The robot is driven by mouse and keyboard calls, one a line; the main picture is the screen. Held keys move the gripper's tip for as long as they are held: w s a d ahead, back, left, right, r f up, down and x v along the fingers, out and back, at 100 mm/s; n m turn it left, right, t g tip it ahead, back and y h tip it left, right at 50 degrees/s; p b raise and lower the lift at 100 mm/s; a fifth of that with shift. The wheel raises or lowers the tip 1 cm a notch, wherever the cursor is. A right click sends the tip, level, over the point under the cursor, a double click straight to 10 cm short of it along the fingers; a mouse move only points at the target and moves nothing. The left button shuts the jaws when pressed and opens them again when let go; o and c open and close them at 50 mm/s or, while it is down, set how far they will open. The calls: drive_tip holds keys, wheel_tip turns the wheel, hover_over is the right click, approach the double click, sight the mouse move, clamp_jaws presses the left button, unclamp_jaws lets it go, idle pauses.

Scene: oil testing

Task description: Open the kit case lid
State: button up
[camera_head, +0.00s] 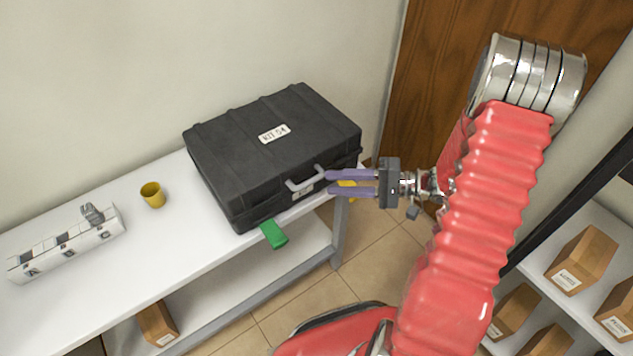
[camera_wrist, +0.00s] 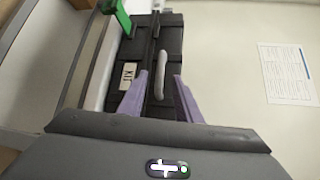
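The black kit case (camera_head: 240,160) lies closed on the white table, with a "KIT" label on its lid. A grey handle (camera_head: 305,180) is on its front side; it also shows in the wrist view (camera_wrist: 162,68). A green latch (camera_head: 273,234) sticks out at the front left of the case. A yellow piece (camera_head: 347,190), perhaps a second latch, is partly hidden behind my fingers. My gripper (camera_head: 329,182) is open, its two purple fingers apart beside the right end of the handle. In the wrist view the handle appears between the fingers; contact cannot be told.
A yellow cup (camera_head: 152,194) and a white rack (camera_head: 65,245) with grey items stand left on the table (camera_head: 150,250). A shelf (camera_head: 575,225) with brown boxes stands at the right. A brown box (camera_head: 157,323) sits below the table. Tiled floor is clear between.

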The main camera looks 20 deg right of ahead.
drive_tip(key=shift+x, duration=2.8)
drive_tip(key=shift+c, duration=0.3)
clamp_jaws()
drive_tip(key=shift+f, duration=0.1)
